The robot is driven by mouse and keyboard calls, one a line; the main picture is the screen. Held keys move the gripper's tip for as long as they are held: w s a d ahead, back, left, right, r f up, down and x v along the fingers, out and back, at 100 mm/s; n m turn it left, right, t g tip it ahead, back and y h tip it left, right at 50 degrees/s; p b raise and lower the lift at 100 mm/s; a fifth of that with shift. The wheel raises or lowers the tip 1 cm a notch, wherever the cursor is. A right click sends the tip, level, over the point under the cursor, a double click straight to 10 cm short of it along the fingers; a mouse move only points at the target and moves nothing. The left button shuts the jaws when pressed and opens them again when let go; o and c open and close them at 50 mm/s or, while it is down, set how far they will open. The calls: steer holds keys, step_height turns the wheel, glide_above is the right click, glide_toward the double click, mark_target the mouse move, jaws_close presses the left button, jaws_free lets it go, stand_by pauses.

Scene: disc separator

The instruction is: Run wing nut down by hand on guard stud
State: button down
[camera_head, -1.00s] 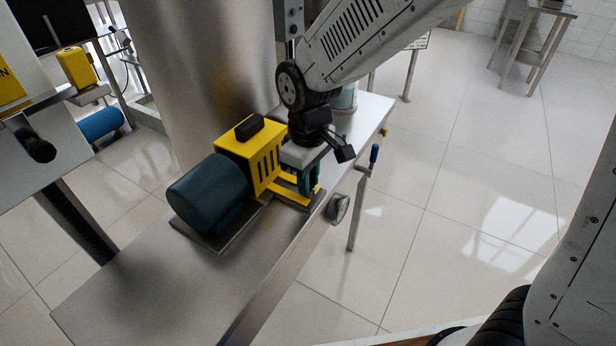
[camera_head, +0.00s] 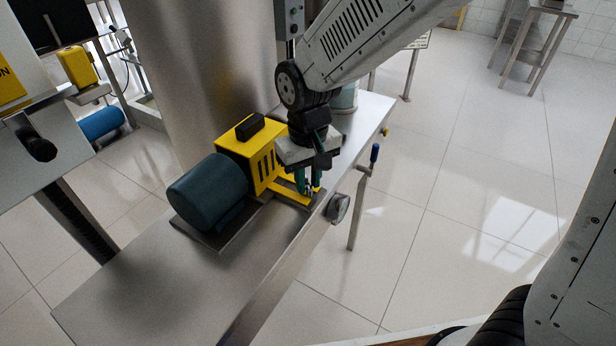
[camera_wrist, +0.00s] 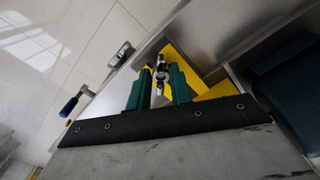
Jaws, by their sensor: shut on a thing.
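The yellow guard (camera_head: 238,152) sits on the steel bench beside the dark blue motor (camera_head: 207,190), with a yellow flange strip (camera_head: 292,197) reaching toward the bench edge. My gripper (camera_head: 309,190) points down over the outer end of this strip. In the wrist view, the green fingers of my gripper (camera_wrist: 159,83) are closed around a small metal wing nut (camera_wrist: 160,73) at the strip. The guard stud is largely hidden by the nut and fingers, so I cannot tell how far down the nut sits.
The steel bench (camera_head: 140,275) is bare toward the front left. A large steel column (camera_head: 200,70) rises behind the guard.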

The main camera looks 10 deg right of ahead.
steer(key=shift+w+r+m, duration=0.1)
steer(key=shift+m, duration=0.4)
steer(key=m, duration=0.3)
steer(key=shift+a, duration=0.1)
steer(key=m, duration=0.3)
stand_by(0.4)
steer(key=shift+a+m, duration=0.1)
steer(key=shift+m, duration=1.7)
